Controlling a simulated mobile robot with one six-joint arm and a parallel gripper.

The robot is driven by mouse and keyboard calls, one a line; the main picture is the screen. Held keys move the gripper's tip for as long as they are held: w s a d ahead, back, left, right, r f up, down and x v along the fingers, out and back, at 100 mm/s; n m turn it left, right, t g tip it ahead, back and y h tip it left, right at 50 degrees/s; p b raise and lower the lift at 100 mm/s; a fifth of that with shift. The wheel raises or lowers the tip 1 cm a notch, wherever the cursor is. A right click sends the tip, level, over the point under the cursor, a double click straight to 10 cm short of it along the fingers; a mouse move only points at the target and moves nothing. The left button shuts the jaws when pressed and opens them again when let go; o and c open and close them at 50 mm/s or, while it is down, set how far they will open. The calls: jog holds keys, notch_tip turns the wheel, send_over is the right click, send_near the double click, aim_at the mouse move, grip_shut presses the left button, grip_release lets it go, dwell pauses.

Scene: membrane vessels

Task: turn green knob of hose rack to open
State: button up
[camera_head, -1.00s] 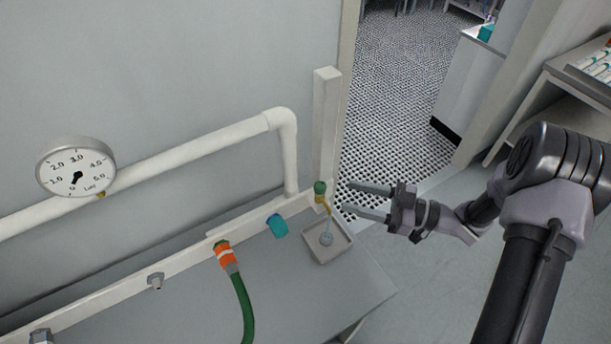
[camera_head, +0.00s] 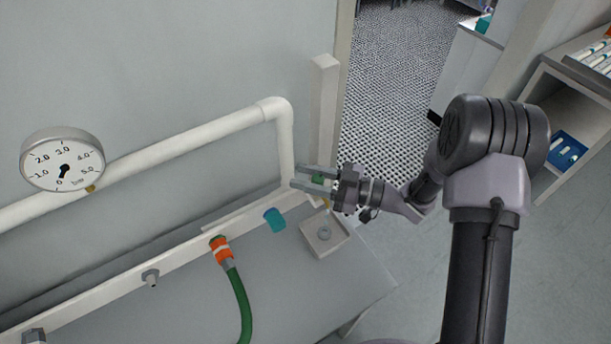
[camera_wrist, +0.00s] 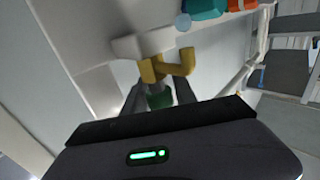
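The green knob (camera_head: 318,180) sits on top of a small brass tap at the right end of the white hose rack (camera_head: 190,257). In the wrist view the green knob (camera_wrist: 158,99) lies between the two fingers, with the brass tap (camera_wrist: 172,69) beyond it. My gripper (camera_head: 297,177) is around the knob from the right, its fingers open on either side with a small gap visible. The fingers partly hide the knob and most of the tap in the head view.
A small grey tray (camera_head: 325,235) stands below the tap. A teal fitting (camera_head: 275,220) and a green hose with an orange connector (camera_head: 221,249) are on the rack to the left. A white pipe (camera_head: 200,137) with a pressure gauge (camera_head: 62,160) runs along the wall; a white post (camera_head: 322,115) stands behind.

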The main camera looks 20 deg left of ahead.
grip_shut()
jog(key=n+g, duration=0.2)
jog(key=g, duration=0.1)
jog(key=s+n+g+h+p, duration=0.1)
jog(key=n+g, duration=0.1)
jog(key=g, duration=0.2)
jog(key=shift+d+n+h, duration=0.15)
jog(key=shift+n+h, duration=0.15)
jog(key=shift+o, duration=2.4)
grip_release()
